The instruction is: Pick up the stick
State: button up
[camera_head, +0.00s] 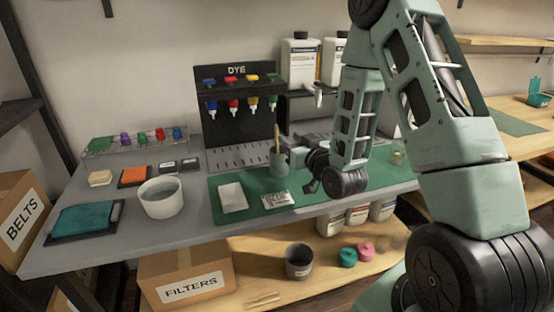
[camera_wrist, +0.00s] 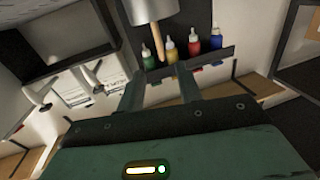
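My gripper (camera_head: 291,155) is just right of the cup in the head view. In the wrist view my gripper's two fingers (camera_wrist: 160,88) are spread apart, with the stick's free end lined up with the gap. I see no contact, and the exact distance is hard to tell.
Behind the cup stands a black DYE rack (camera_head: 235,105) with several coloured bottles. A white bowl (camera_head: 161,197), a white block (camera_head: 232,197) and a small labelled card (camera_head: 278,199) lie left of or before the cup. The green mat (camera_head: 325,195) has bare room at the front.

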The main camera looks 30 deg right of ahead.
aim_at(277, 130)
jog(key=b, duration=0.3)
jog(key=shift+w+f, duration=0.1)
jog(key=shift+f, duration=0.15)
jog(key=shift+w+d+r+p, duration=0.1)
jog(key=shift+w+p, duration=0.1)
jog(key=shift+w, duration=1.5)
jog(key=shift+w+d+f+p, duration=0.1)
jog(key=shift+w+p, duration=0.05)
jog(key=shift+w, duration=1.5)
jog(key=shift+w+d+r+p, duration=0.1)
jog(key=shift+w+p, duration=0.1)
jog(key=shift+w, duration=1.5)
grip_shut()
